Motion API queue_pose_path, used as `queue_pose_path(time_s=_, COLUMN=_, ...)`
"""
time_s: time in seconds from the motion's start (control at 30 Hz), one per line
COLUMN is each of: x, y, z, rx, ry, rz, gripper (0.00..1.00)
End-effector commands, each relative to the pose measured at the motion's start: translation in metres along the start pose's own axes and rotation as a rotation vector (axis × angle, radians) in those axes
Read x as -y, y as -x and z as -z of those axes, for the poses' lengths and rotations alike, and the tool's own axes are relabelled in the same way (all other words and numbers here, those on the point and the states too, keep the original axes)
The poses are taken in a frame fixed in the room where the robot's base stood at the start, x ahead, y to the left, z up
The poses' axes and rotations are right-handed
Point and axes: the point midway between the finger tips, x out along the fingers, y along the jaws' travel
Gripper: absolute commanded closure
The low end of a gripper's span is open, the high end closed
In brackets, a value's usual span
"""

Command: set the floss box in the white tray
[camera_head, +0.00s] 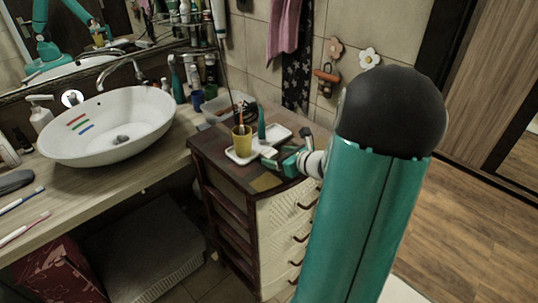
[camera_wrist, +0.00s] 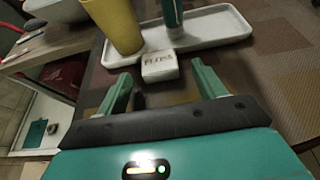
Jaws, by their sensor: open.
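The floss box (camera_wrist: 160,67) is a small white box with dark lettering. In the wrist view it overlaps the near edge of the white tray (camera_wrist: 228,24); I cannot tell whether it touches the rim or stands just in front of it. In the head view the tray (camera_head: 236,158) lies on top of the drawer cabinet, and the box (camera_head: 269,152) looks small near its edge, close to my gripper (camera_head: 277,163). In the wrist view my gripper (camera_wrist: 163,84) is open, its two teal fingers apart. The box is ahead of the fingertips, with nothing between them.
A yellow cup (camera_wrist: 121,24) and a teal bottle (camera_wrist: 173,14) stand at the tray. The cabinet top (camera_wrist: 268,66) is bare to the right. A white basin (camera_head: 108,128) and the wooden counter (camera_head: 95,180) are to the left. A clear container (camera_head: 222,107) stands behind the tray.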

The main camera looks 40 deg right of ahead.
Motion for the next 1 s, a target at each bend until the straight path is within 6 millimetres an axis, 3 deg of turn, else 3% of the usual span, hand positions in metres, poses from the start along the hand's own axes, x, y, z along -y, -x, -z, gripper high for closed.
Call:
queue_pose_path(time_s=0.1, x=-0.0002, y=-0.0099, z=0.0005, rx=-0.001, ry=-0.001, rz=0.0, gripper=0.31)
queue_pose_path(time_s=0.33, x=-0.0001, y=-0.0106, z=0.0002, rx=-0.001, ry=0.0, rz=0.001, gripper=0.33)
queue_pose_path(time_s=0.57, x=-0.0002, y=-0.0104, z=0.0001, rx=0.0, ry=0.0, rz=0.0, gripper=0.78)
queue_pose_path(time_s=0.67, x=-0.0002, y=-0.0104, z=0.0001, rx=0.0, ry=0.0, rz=0.0, gripper=0.82)
queue_pose_path(time_s=1.0, x=0.0001, y=-0.0077, z=-0.007, rx=0.001, ry=0.002, rz=0.001, gripper=0.82)
